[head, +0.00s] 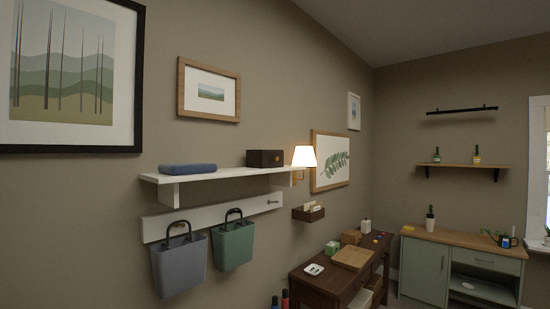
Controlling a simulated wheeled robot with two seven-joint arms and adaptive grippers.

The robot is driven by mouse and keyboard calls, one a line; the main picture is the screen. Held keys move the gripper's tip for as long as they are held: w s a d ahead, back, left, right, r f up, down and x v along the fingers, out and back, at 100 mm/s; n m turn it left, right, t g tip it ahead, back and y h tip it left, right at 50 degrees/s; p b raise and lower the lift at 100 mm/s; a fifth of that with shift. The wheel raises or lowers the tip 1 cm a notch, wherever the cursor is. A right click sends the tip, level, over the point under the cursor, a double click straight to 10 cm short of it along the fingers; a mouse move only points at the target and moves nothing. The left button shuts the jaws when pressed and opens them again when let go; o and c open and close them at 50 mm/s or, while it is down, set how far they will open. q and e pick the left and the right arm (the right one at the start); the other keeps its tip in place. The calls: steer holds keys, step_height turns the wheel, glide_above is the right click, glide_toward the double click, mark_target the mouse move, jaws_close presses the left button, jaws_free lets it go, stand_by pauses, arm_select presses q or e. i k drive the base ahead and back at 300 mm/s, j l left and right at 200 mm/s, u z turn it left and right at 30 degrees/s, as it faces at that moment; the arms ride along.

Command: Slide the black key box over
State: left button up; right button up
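A black key box (265,158) sits on the right part of a white wall shelf (220,172). It is a small dark box with a small mark on its front. A blue flat case (188,168) lies on the left part of the same shelf, with bare shelf between the two. Neither of my grippers shows in the head view.
A lit wall lamp (304,158) is close to the shelf's right end. Below the shelf, a grey bag (180,265) and a green bag (233,245) hang from a white peg rail (212,216). A dark wooden table (310,286) stands to the right.

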mark_target(253, 157)
steer(key=i+l+z, duration=0.1)
steer(key=i+l, duration=0.95)
steer(key=l, duration=0.3)
steer(key=i+l+z, duration=0.1)
steer(key=i+l, duration=1.05)
steer(key=l, duration=0.1)
